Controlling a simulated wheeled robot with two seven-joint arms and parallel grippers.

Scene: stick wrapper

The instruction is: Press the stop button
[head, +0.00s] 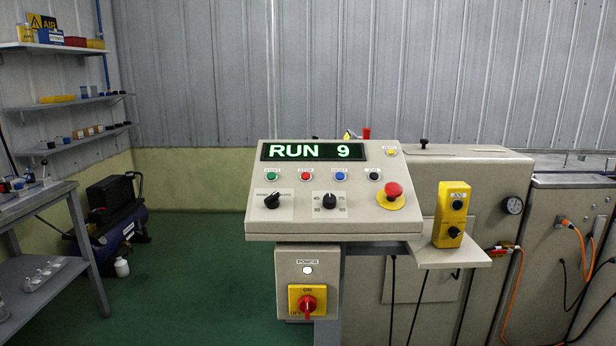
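The control panel (258,214) stands in the middle, its display (313,151) reading "RUN 9" in green. Below the display is a row of small buttons: a green one (272,176), the red stop button (305,176), a blue one (340,176) and a black one (374,176). The stop button's label is small and hard to read. A large red mushroom button (393,189) on a yellow disc sits at the panel's right. Neither of my grippers shows in the head view.
Two black knobs sit low on the panel. A yellow box (452,214) with black knobs stands on a shelf at the right. Below the panel is a red and yellow power switch (307,302). A grey bench (50,202) stands at the left. The space before the panel looks clear.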

